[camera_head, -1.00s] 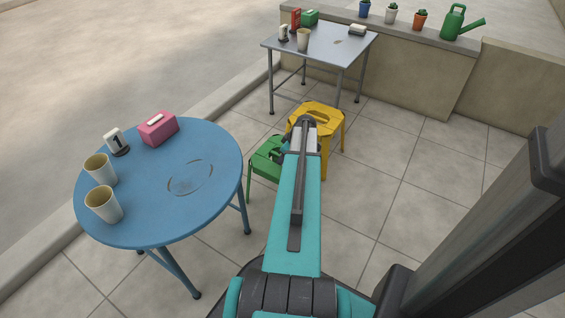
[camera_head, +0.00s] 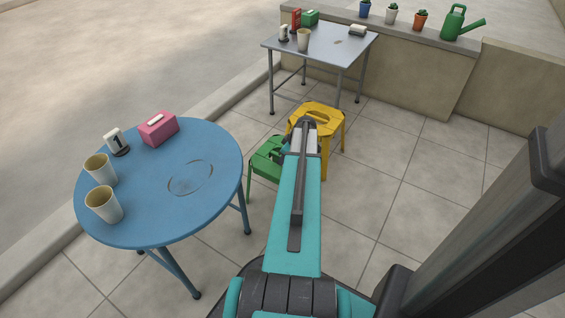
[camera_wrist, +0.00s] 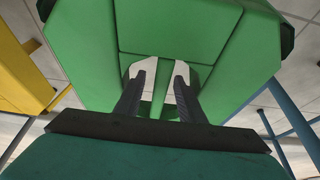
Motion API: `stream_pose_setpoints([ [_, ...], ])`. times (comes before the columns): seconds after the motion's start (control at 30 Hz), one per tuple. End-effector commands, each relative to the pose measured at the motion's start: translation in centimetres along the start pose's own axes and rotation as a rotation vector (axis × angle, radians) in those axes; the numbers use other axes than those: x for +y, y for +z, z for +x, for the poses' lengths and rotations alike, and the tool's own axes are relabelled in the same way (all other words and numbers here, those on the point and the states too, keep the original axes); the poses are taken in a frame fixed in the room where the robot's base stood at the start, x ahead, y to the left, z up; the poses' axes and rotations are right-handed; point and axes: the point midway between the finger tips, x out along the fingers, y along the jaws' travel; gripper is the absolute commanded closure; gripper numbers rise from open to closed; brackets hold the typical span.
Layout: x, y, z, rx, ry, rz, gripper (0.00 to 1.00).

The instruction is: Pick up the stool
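A green stool (camera_head: 268,160) stands on the tiled floor between the blue table and a yellow stool (camera_head: 319,114). My arm partly hides the green stool in the head view. In the wrist view the green seat (camera_wrist: 195,30) fills the upper middle, with two openings split by a narrow green bar. My gripper (camera_wrist: 161,72) is over this seat, its two dark fingers apart, one on each side of the bar at the openings. Pale gaps show between fingers and bar. The fingertips' depth is hard to tell. The yellow stool is at the left in the wrist view (camera_wrist: 22,75).
A round blue table (camera_head: 150,215) at the left carries two cups, a pink box and a number stand. A grey table (camera_head: 320,45) stands behind the stools, by a low wall (camera_head: 420,75) with pots and a watering can. Tiled floor at the right is free.

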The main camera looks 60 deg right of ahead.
Motion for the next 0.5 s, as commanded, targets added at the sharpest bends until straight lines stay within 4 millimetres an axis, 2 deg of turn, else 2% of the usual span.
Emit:
stream_pose_setpoints([
  [0.17,0.01,0.01,0.00,0.000,0.000,0.000,0.66],
  [0.37,0.01,0.01,-0.01,0.000,0.000,0.000,0.99],
  [0.5,0.01,0.01,-0.02,0.000,0.000,0.000,1.00],
])
